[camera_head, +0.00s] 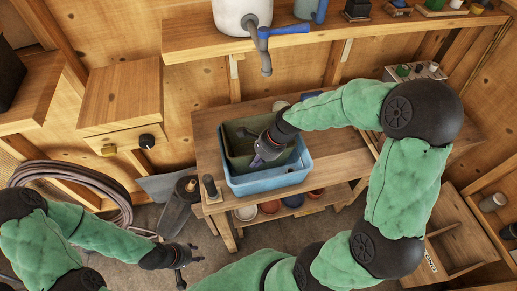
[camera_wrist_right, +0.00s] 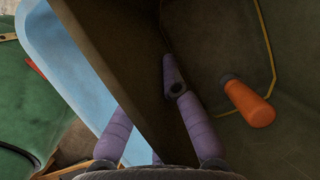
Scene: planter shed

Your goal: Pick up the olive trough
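The olive trough (camera_head: 239,150) sits inside a light blue bin (camera_head: 262,184) on the wooden bench. My right gripper (camera_head: 268,153) reaches down into the trough. In the right wrist view, its purple fingers (camera_wrist_right: 150,115) straddle the trough's brown-looking wall (camera_wrist_right: 112,62), one inside and one on the blue bin's side. The outer fingertip is hidden behind the wall, so I cannot tell whether they press on it. An orange-handled item (camera_wrist_right: 248,103) lies inside the trough. My left gripper (camera_head: 190,268) hangs low at the left, away from the bench, empty with its fingers apart.
A dark upright object (camera_head: 210,187) stands at the bench's left corner beside the bin. A shelf (camera_head: 330,38) with a white container (camera_head: 238,14) and tap runs above. Pots (camera_head: 270,206) stand on the lower shelf. A coiled hose (camera_head: 75,172) hangs at left.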

